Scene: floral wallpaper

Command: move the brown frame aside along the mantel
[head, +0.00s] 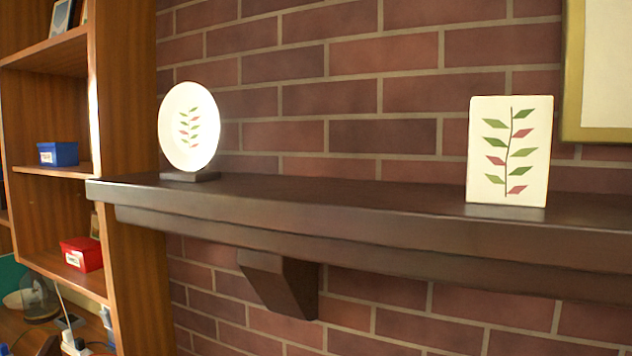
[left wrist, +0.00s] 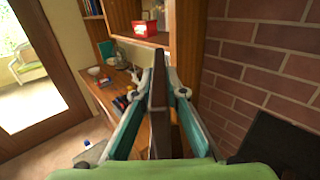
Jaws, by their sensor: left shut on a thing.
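The brown frame (left wrist: 158,105) shows edge-on in the left wrist view, upright between the fingers of my left gripper (left wrist: 167,82). The gripper is shut on it, with one finger against each face. The frame's front is hidden from this angle. The dark brown mantel (head: 340,215) runs along the brick wall in the head view. A dark surface that looks like the mantel (left wrist: 280,145) shows at the lower right of the left wrist view, apart from the held frame. Neither gripper appears in the head view.
On the mantel, a white oval plate (head: 188,127) stands at the left end and a white leaf-patterned plaque (head: 509,152) at the right. The mantel between them is clear. A gold-edged picture (head: 572,120) hangs at right. A wooden shelf unit (head: 130,190) stands left of the mantel.

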